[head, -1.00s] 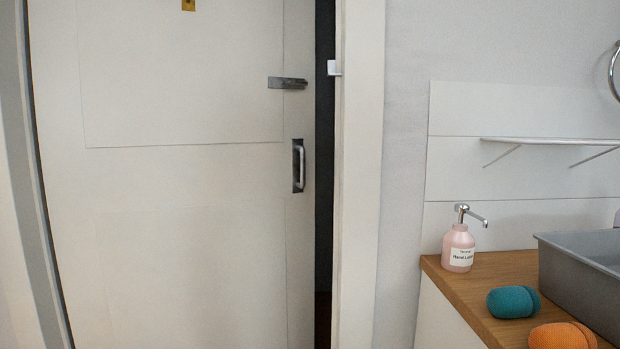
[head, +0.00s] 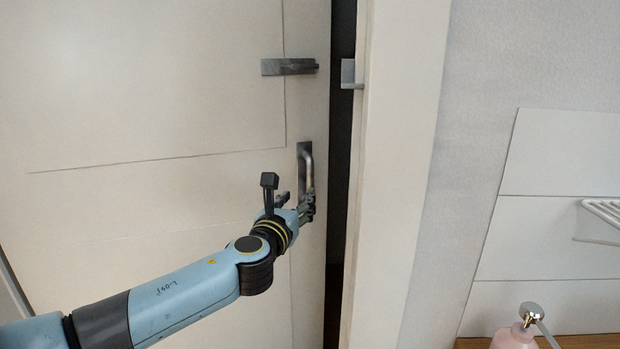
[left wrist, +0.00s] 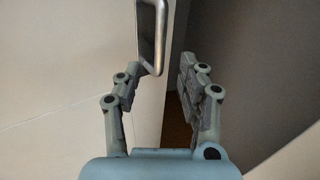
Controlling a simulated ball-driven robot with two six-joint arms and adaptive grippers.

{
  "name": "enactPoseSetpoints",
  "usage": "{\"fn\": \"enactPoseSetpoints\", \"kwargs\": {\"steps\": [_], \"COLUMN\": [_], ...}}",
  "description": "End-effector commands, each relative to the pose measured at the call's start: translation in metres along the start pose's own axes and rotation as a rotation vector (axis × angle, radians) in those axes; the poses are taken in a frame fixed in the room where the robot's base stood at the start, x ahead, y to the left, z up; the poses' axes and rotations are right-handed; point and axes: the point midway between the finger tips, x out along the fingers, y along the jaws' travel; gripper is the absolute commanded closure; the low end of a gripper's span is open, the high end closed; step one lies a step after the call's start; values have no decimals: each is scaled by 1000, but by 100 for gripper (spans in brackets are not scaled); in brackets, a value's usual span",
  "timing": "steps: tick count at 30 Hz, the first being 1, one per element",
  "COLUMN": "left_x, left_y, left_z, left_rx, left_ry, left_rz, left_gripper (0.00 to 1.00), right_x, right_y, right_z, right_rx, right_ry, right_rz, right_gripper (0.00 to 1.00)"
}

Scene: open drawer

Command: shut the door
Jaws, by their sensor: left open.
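The white door (head: 150,110) is ajar, with a dark gap between its right edge and the frame (head: 395,180). Its metal pull handle (head: 308,165) sits on a dark plate near that edge. My left gripper (head: 298,200) is open at the lower end of the handle. In the left wrist view, the handle (left wrist: 157,40) is ahead of the open fingers (left wrist: 155,85), nearer the left finger, and the door edge and gap show between them. Whether a finger touches the handle or door, I cannot tell. My right gripper is not in view.
A latch bar (head: 288,67) is on the door above the handle, facing a metal catch (head: 350,74) on the frame. A pink soap bottle (head: 514,338) stands at the lower right, below a white rack (head: 605,215).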

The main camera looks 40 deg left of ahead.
Motion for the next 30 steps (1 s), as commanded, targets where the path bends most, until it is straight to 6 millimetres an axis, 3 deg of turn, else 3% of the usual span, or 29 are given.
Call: {"fn": "enactPoseSetpoints", "kwargs": {"steps": [18,30], "left_x": [99,107], "left_y": [-1,-1], "left_z": [4,4], "left_rx": [11,9], "left_ry": [-8,-7], "left_rz": [0,-1], "left_gripper": [60,60], "right_x": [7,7], "right_y": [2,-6], "right_z": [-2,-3], "right_rx": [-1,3], "right_ry": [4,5], "right_rz": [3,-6], "right_gripper": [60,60]}}
